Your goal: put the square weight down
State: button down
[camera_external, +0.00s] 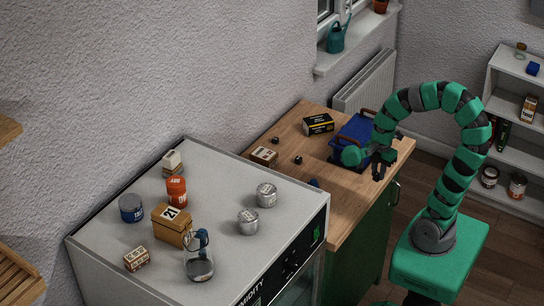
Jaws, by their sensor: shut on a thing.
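My gripper (379,170) hangs pointing down over the right part of the wooden worktop (345,215), in front of the blue crate. It is shut on the square weight, but the weight is too small and dark to make out clearly between the fingers. I cannot tell whether it touches the worktop. Two small dark pieces, one (276,140) further back and one (298,160) nearer, stand on the worktop to the left; their exact shape is unclear.
The worktop's front middle is mostly clear. A grey cabinet (120,228) at left carries tins, boxes and a glass jug (199,268).

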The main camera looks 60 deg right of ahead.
jog(key=w+a+r+n+p, duration=0.15)
jog(key=w+a+p, duration=0.25)
jog(key=w+a, duration=0.45)
jog(key=w+a+r+p, duration=0.3)
jog(key=w+a+p, duration=0.3)
jog(key=w, duration=0.4)
jog(key=w+a, duration=0.1)
jog(key=w, duration=0.4)
jog(key=w+a+f, duration=0.1)
jog(key=w, duration=0.4)
jog(key=w+a, duration=0.2)
jog(key=w, duration=0.3)
jog(key=shift+w+f+p, duration=0.1)
jog(key=shift+f+p, duration=0.2)
jog(key=shift+p, duration=0.05)
jog(key=shift+w+f+p, duration=0.1)
jog(key=shift+f+p, duration=0.25)
jog(key=shift+f, duration=1.3)
jog(key=shift+f, duration=0.15)
jog(key=c, duration=1.3)
grip_release()
notch_tip(320, 180, up, 12)
jog(key=b, duration=0.1)
